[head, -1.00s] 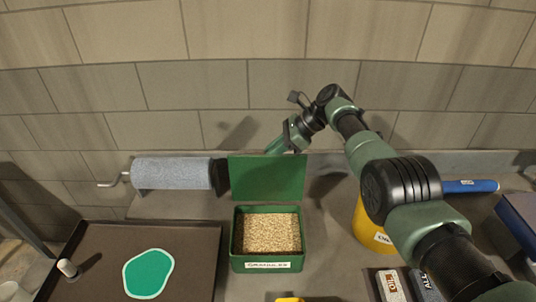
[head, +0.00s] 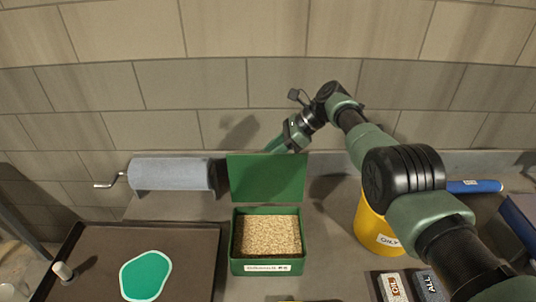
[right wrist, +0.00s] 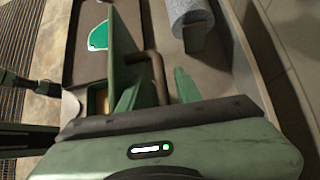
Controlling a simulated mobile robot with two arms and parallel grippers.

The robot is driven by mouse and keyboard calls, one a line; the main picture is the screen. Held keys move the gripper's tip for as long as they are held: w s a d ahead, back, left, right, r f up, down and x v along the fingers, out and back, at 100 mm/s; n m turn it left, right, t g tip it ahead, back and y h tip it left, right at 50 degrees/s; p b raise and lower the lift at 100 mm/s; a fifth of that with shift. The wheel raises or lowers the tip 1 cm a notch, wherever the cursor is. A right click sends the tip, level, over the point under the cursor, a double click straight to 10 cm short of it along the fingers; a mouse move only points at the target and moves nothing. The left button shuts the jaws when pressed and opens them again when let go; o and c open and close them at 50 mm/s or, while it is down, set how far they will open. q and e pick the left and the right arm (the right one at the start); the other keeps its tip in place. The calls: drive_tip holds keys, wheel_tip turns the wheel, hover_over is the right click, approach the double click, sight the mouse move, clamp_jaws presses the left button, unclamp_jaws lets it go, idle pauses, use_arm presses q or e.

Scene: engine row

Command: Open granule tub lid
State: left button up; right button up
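The green granule tub (head: 266,267) stands on the bench, full of tan granules, with a white label on its front. Its green lid (head: 266,178) stands upright at the tub's back edge, open. My right gripper (head: 279,146) is behind the lid's top edge, its fingertips partly hidden by the lid in the head view. In the right wrist view, the lid (right wrist: 122,38) shows edge-on with a brown bar handle (right wrist: 157,68). The right gripper's fingers (right wrist: 158,88) are apart, either side of the handle; contact cannot be told.
A grey roll with a crank (head: 170,175) lies left of the lid. A dark tray (head: 195,250) with a green patch (head: 146,275) is at front left. A yellow container (head: 370,228) stands right, near labelled boxes (head: 391,286) and a blue cylinder (head: 473,186). A block wall rises behind.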

drive_tip(key=shift+r, duration=0.1)
drive_tip(key=p+v, duration=0.3)
drive_tip(key=v, duration=0.4)
drive_tip(key=shift+d+r, duration=0.2)
drive_tip(key=shift+d, duration=0.1)
